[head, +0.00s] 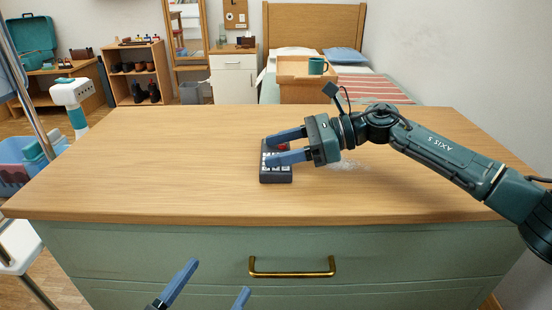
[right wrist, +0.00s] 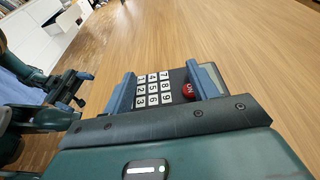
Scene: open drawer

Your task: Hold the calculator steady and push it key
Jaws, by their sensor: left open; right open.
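The calculator (head: 276,178) is a dark block lying on the wooden tabletop, with white number keys and a red key (head: 284,147). In the right wrist view the calculator (right wrist: 178,78) shows keys 1 to 9 and the red key (right wrist: 189,92). My right gripper (head: 268,150) is open over the calculator, its blue fingers crossing the picture of it. In the right wrist view, the calculator appears between the two fingers (right wrist: 160,72). I cannot tell whether they touch it. My left gripper (head: 221,277) is open and empty, low in front of the drawer cabinet.
The tabletop (head: 180,150) is otherwise mostly clear, with a faint pale patch (head: 346,164) under my right arm. Below its front edge is a closed drawer with a brass handle (head: 292,273).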

